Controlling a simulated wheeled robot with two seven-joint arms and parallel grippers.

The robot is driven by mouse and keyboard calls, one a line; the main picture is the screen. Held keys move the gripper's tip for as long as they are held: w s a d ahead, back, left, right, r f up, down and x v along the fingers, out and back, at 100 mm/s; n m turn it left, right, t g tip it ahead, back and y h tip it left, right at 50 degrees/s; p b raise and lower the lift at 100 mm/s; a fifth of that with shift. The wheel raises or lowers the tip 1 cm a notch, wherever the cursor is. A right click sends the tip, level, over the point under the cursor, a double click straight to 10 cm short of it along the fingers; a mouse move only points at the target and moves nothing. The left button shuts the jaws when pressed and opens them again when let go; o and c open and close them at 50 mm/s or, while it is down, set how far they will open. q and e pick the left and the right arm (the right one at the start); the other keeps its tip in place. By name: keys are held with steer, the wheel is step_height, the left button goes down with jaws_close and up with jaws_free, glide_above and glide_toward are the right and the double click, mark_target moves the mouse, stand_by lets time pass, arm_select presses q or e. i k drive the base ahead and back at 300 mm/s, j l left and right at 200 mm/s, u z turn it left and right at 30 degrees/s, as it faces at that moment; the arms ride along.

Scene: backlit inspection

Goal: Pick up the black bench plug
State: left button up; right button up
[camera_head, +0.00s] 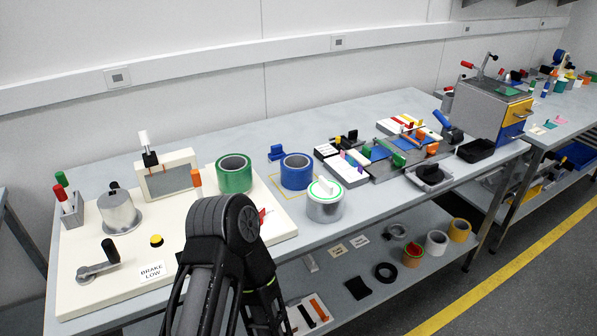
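I cannot tell for sure which thing is the black bench plug. Small black pieces show in several places: a black knob (113,187) on the metal cylinder at the left, a black block (151,159) on the framed grey panel, and small black parts (349,138) near the middle of the bench. One of my arms, dark and jointed, rises at the bottom centre and covers part of the cream board's front edge. No fingertips of either gripper show, so I cannot see what they hold.
The cream board (75,292) carries a crank (97,264), a yellow button (156,240) and a green tape roll (234,173). A blue tape roll (297,171) and a white-green roll (325,201) stand right of it. The grey bench's back strip (300,112) is clear.

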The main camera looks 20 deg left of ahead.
mark_target(429, 174)
steer(key=u, duration=0.35)
steer(key=l+u, duration=0.2)
steer(key=u, duration=0.2)
steer(key=i+l+u, duration=0.1)
steer(key=l+u, duration=0.15)
steer(key=u, duration=0.15)
steer(key=l+u, duration=0.2)
steer(key=u, duration=0.2)
steer(key=l+u, duration=0.2)
steer(key=u, duration=0.25)
steer(key=k+l+u, duration=0.1)
steer(key=u, duration=0.3)
steer(key=k+l+u, duration=0.2)
steer(key=k+l, duration=0.2)
steer(key=l, duration=0.35)
steer(key=k+l+u, duration=0.2)
steer(key=k+l, duration=0.2)
steer(key=l, duration=0.3)
steer(key=k+l+u, duration=0.2)
steer(key=k+l, duration=0.45)
steer(key=l, duration=0.45)
